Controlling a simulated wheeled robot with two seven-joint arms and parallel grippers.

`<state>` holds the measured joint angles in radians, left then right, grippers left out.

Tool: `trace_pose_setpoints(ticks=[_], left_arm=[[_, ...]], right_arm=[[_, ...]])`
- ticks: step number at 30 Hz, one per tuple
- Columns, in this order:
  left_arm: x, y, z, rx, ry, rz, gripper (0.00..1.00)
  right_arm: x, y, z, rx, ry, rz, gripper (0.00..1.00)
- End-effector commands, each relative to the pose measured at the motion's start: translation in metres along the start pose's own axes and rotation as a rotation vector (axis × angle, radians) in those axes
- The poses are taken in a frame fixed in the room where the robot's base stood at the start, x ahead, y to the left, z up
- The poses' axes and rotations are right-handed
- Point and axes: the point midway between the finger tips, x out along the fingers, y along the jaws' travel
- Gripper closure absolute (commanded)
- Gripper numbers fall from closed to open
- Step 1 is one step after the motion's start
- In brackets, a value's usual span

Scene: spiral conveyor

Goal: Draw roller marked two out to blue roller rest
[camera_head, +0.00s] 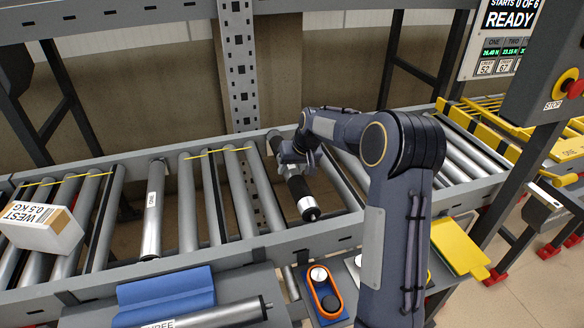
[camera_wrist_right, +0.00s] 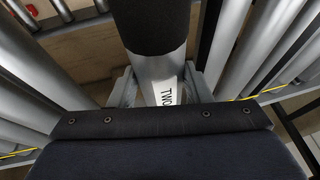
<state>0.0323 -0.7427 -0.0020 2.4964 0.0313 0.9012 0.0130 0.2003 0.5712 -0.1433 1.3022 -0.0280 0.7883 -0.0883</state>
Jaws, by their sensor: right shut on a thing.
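The roller marked TWO (camera_wrist_right: 158,68) is silver with a black sleeve, and its label faces my right wrist camera. In the head view its black sleeve and silver end (camera_head: 306,205) stick out towards the front of the conveyor gap. My right gripper (camera_head: 296,158) is shut around the roller; its fingers flank the silver body in the wrist view (camera_wrist_right: 160,88). The blue roller rest (camera_head: 165,292) is at the lower left, in front of the conveyor. A roller marked THREE (camera_head: 205,315) lies just in front of it. My left gripper is out of view.
A labelled roller (camera_head: 153,210) sits in the conveyor with gaps beside it. A white WEST box (camera_head: 45,228) rests on the left rollers. The front rail (camera_head: 245,243) runs before the rollers. An orange-rimmed device (camera_head: 325,292) and a yellow plate (camera_head: 460,246) are at the front.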

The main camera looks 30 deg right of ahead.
Motion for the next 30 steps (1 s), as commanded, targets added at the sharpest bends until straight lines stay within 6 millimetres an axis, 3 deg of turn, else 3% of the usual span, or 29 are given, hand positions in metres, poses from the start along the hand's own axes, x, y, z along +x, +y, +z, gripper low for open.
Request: trace_pose_setpoints(ticks=[19,30], left_arm=[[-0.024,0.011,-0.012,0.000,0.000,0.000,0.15],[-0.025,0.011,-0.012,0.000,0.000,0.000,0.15]], right_arm=[[-0.037,-0.008,-0.016,0.000,0.005,-0.001,0.83],[-0.037,-0.008,-0.016,0.000,0.004,-0.001,0.83]])
